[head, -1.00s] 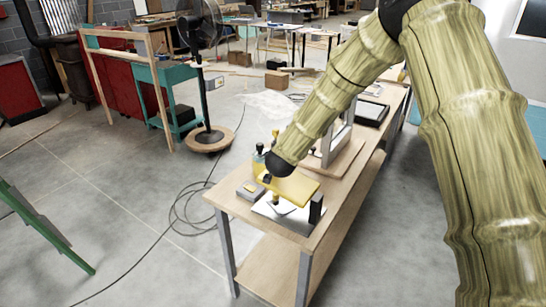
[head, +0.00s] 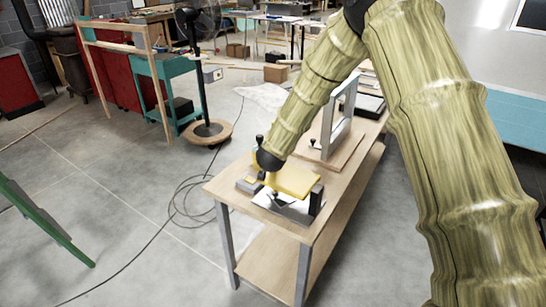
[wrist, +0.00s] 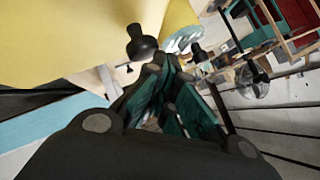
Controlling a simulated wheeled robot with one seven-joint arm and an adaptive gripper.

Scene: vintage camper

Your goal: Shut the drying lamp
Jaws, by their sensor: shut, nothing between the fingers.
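The drying lamp is a low unit at the near end of the workbench, with a yellow panel (head: 294,180) above a silver-white base plate (head: 282,207). A dark post stands at its right side. The panel is raised over the base, with a gap between them. In the wrist view the yellow panel (wrist: 70,35) fills the upper left, and a black knob (wrist: 142,45) stands out from its edge. My gripper (wrist: 170,78) is shut and empty, close to the knob; I cannot tell whether they touch. In the head view my arm's end hides part of the lamp's left side.
The workbench (head: 249,220) also carries a grey upright frame (head: 343,112) on a wooden board behind the lamp. A small grey block (head: 246,185) lies left of the lamp. A black cable lies on the floor to the left. A pedestal fan (head: 200,70) stands further back.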

